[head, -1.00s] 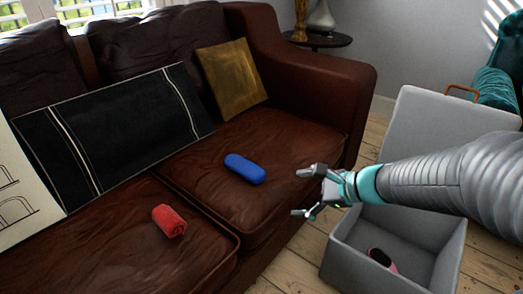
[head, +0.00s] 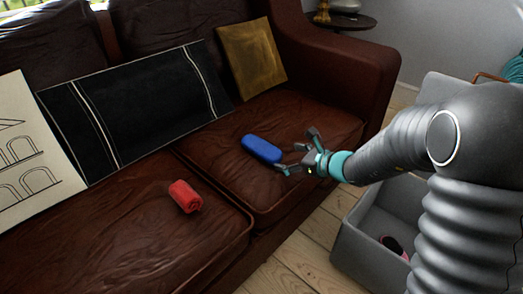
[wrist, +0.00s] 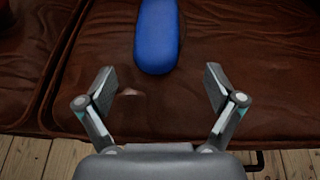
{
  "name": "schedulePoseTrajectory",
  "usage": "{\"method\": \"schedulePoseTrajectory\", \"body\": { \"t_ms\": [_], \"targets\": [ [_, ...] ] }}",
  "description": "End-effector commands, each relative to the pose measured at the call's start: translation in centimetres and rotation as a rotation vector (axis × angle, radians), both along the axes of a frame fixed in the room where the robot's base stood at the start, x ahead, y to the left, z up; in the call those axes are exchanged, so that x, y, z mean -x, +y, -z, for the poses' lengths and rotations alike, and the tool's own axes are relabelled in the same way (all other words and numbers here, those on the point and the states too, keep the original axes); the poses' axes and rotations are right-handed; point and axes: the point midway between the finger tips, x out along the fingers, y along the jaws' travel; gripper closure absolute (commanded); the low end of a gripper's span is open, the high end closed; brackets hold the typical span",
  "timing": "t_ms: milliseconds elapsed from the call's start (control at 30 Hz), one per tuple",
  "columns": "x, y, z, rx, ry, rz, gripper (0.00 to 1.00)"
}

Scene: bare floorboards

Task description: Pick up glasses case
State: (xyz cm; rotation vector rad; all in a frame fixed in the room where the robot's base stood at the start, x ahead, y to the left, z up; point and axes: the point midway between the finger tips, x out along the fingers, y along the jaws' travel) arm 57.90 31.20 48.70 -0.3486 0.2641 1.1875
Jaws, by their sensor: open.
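The glasses case is a blue, rounded, elongated case (head: 262,148) lying on the right seat cushion of the brown leather sofa. In the wrist view the blue case (wrist: 158,38) lies lengthwise ahead of my gripper, its near end just beyond the fingertips and roughly midway between them. My gripper (head: 298,152) is open and empty, with its fingers spread to the right of the case in the head view. In the wrist view my gripper (wrist: 158,82) shows both fingers wide apart with bare cushion between them. I cannot tell its exact height above the cushion.
A red rolled cloth (head: 185,196) lies on the left cushion. A dark striped pillow (head: 140,105), a gold pillow (head: 252,58) and a white drawing-print pillow (head: 35,165) lean on the backrest. An open grey box (head: 352,250) with a dark and pink item stands on the floor.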

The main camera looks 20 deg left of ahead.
Motion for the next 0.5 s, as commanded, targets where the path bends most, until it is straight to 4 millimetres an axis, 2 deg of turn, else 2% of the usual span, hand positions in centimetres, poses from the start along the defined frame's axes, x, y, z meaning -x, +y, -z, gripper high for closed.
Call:
{"method": "schedulePoseTrajectory", "body": {
  "t_ms": [233,500],
  "targets": [
    [-0.3,1.2,0.5,0.0,0.002,-0.001,0.07],
    [-1.3,4.4,1.8,0.0,0.0,-0.002,0.07]
  ]
}}
